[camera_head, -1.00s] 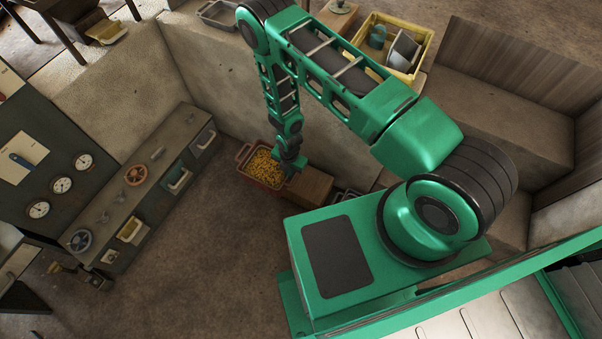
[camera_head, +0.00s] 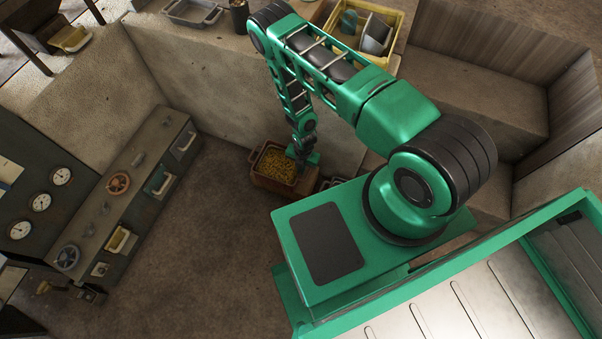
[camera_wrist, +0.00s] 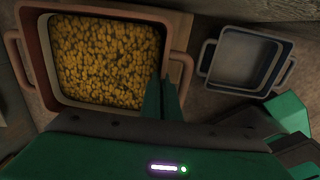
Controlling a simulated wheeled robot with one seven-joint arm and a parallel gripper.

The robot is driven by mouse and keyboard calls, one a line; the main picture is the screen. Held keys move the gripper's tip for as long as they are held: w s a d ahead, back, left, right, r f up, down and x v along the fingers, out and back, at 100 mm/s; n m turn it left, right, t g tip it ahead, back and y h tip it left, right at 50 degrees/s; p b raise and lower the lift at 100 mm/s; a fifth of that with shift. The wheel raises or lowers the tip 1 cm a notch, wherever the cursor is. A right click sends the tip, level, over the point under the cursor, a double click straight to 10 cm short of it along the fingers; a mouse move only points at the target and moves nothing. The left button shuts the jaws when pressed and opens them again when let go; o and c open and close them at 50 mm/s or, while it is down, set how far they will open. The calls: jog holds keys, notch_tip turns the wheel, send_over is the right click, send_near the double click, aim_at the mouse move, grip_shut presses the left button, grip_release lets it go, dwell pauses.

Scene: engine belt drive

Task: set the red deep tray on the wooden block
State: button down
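The red deep tray (camera_head: 258,172), full of yellow pieces, is over the wooden block (camera_head: 304,184) by the low wall. In the wrist view the tray (camera_wrist: 36,62) fills the left side, and wood of the block (camera_wrist: 180,26) shows past its far right corner. I cannot tell whether the tray rests on the block or hangs just above it. My gripper (camera_head: 301,158) is at the tray's right side. In the wrist view its fingers (camera_wrist: 163,88) are close together at the right wall by the handle, apparently shut on it; the gripped part is hidden.
A grey-blue tray (camera_wrist: 243,60) stands on the floor just right of the block. A low concrete wall (camera_head: 225,100) rises behind, with a yellow crate (camera_head: 397,40) on its top. A panel bench (camera_head: 120,185) stands left. The floor (camera_head: 190,250) between is clear.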

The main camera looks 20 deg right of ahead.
jog(key=shift+f, duration=1.8)
jog(key=c, duration=2)
grip_release()
jog(key=r, duration=1.2)
jog(key=shift+s+d, duration=0.2)
jog(key=shift+s, duration=0.05)
